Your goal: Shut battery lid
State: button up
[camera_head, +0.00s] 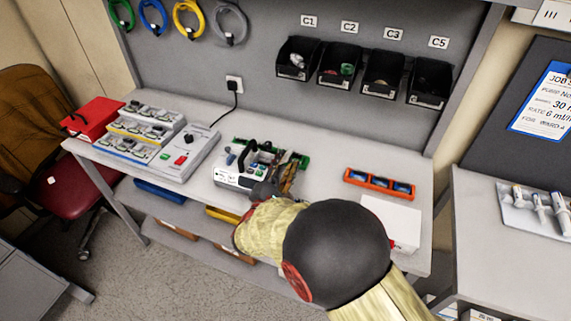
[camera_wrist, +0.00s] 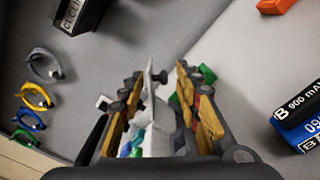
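The infusion pump (camera_head: 233,179) stands on the bench, a white and grey unit with a dark carry handle. My gripper (camera_head: 288,177) is at its right side and hides part of that side. In the wrist view my gripper (camera_wrist: 158,72) has its two fingers apart. A thin pale upright plate (camera_wrist: 148,88), perhaps the battery lid, shows between the fingers, closer to the left one. I cannot tell whether that finger touches it. A gap shows between the plate and the right finger. The pump's colored front is partly seen between the fingers in the wrist view.
An orange tray (camera_head: 352,176) with blue batteries lies to the right, by a white box (camera_head: 398,214). A labelled battery (camera_wrist: 300,108) shows at the wrist view's right. A grey console (camera_head: 190,150) stands left of the pump. Black bins (camera_head: 341,64) hang behind.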

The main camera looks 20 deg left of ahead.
jog(key=shift+c, duration=1.2)
jog(key=shift+f, duration=0.1)
grip_shut()
